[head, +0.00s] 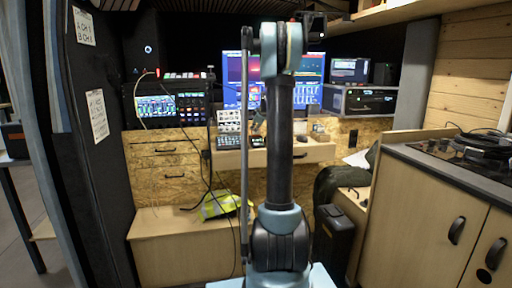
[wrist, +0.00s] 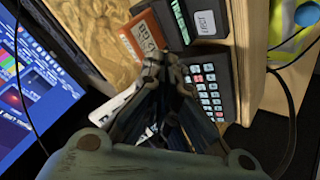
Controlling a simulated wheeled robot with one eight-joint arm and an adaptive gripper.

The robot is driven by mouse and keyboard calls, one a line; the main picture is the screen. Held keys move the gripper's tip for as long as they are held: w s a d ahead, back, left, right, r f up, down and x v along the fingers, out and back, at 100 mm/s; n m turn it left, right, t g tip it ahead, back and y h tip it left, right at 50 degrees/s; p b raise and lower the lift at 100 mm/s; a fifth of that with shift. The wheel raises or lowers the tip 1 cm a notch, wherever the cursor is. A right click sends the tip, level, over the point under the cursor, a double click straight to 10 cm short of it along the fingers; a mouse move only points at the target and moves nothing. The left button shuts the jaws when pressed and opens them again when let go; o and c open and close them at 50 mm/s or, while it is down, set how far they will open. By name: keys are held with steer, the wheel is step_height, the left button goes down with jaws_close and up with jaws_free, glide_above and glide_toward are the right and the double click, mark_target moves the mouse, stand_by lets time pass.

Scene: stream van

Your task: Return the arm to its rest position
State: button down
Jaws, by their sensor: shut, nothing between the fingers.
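My gripper (wrist: 165,62) shows in the wrist view with its dark fingers together and nothing between them. It is over a wooden desk, with a black keypad with pale keys (wrist: 211,88) just to its right and behind the fingers. An orange labelled box (wrist: 141,36) lies just beyond the fingertips. In the head view my arm stands upright in the middle and bends at the top. The gripper cannot be made out clearly there.
A lit monitor (wrist: 35,85) is close on the left in the wrist view. In the head view, rack gear (head: 170,105) stands at left, a grey counter (head: 450,165) at right, and a yellow vest (head: 220,205) lies on a low wooden bench (head: 165,222). Cables hang nearby.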

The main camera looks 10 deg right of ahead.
steer(key=s+a+f+m+g, duration=0.1)
steer(key=s+a+m+g, duration=0.3)
steer(key=s, duration=1.2)
steer(key=s+a+m+t, duration=0.1)
steer(key=s+a, duration=0.6)
steer(key=s, duration=0.8)
steer(key=s+f+m+g, duration=0.1)
steer(key=s+f, duration=0.4)
steer(key=s, duration=0.5)
steer(key=s+f+m+g+h, duration=0.1)
steer(key=s+f+m, duration=0.2)
steer(key=s, duration=0.7)
steer(key=s+f+m+g+h, duration=0.1)
steer(key=s+f+m, duration=0.1)
steer(key=s+f, duration=0.5)
steer(key=s, duration=0.3)
steer(key=shift+a+f+g, duration=0.4)
steer(key=shift+w, duration=0.15)
